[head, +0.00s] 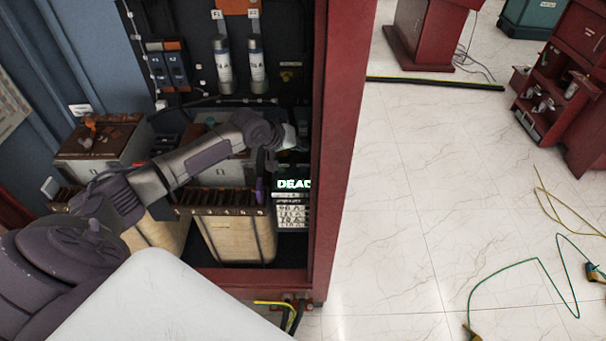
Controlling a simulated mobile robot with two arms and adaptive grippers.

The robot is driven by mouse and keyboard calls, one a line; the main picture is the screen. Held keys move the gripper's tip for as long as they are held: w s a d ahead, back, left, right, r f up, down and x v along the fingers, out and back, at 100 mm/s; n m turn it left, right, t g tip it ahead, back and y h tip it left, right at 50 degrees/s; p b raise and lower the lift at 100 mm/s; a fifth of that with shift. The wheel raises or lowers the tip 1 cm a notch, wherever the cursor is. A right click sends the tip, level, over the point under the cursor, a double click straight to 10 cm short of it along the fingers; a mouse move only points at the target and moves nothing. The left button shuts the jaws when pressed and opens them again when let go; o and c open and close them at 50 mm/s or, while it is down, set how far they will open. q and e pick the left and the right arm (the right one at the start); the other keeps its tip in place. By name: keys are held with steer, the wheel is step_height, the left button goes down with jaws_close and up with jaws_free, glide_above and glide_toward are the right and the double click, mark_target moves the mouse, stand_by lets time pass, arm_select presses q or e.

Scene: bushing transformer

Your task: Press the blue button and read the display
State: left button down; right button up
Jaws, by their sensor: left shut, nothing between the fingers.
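The display (293,184) is a small dark panel low inside the open red-framed cabinet. It shows bright letters reading "DEAD", with the last letter cut by the cabinet's red post. Smaller pale label rows sit below it. My left arm reaches in from the left, and my left gripper (262,184) points down just left of the display. It is shut and holds nothing. I cannot make out a blue button; the arm and the post hide part of the area around the display. My right gripper is not in view.
The red cabinet post (340,140) stands close right of the display. Two fuse cylinders (224,66) hang above. Boxes (100,150) and a beige block (235,235) crowd the cabinet floor. The marble floor (420,200) at right is mostly open, with a green cable (520,263).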

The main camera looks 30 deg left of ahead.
arm_select(q)
steer(key=b, duration=0.3)
glide_above(301, 170)
step_height(301, 170, down, 4)
steer(key=shift+w+f, duration=0.1)
steer(key=shift+w, duration=0.05)
steer(key=shift+f+b, duration=0.35)
steer(key=shift+f, duration=0.4)
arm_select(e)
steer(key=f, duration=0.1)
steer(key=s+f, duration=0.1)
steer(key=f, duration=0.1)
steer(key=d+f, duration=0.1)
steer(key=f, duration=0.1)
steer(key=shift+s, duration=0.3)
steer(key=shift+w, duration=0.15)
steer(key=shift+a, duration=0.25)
arm_select(q)
steer(key=shift+f, duration=0.2)
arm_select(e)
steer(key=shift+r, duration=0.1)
arm_select(q)
steer(key=shift+f, duration=0.25)
